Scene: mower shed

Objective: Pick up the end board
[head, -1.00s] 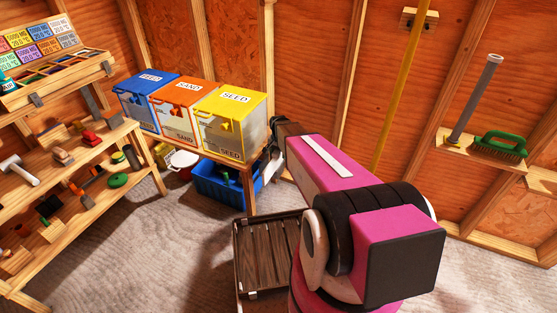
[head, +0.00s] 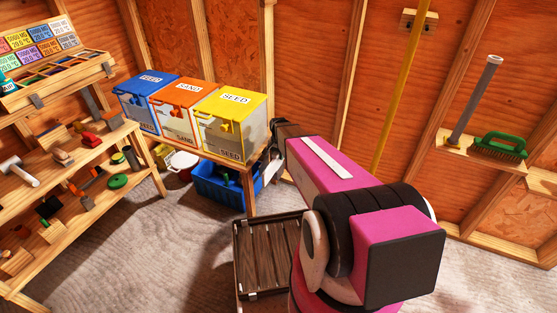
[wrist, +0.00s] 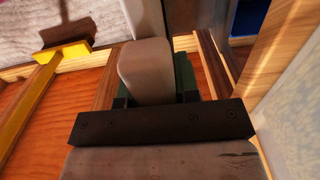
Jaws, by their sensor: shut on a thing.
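The end board (wrist: 160,162) is a weathered grey-brown wooden board with a dark strip along its edge. It fills the bottom of the wrist view, close to the camera. My gripper (wrist: 154,100) is shut on it, with small dark finger parts showing just behind the strip. A pale block stands between them, with dark green behind it; I cannot tell what these are. In the head view my arm reaches away past the right end of the bin bench, and the gripper and board are mostly hidden behind it.
Feed, sand and seed bins (head: 231,120) stand on a bench close left of my gripper, with a blue crate (head: 222,186) underneath. A slatted cart (head: 268,258) stands below my arm. A yellow pole (head: 402,85) and a shelf with a green brush (head: 499,146) are at the wall.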

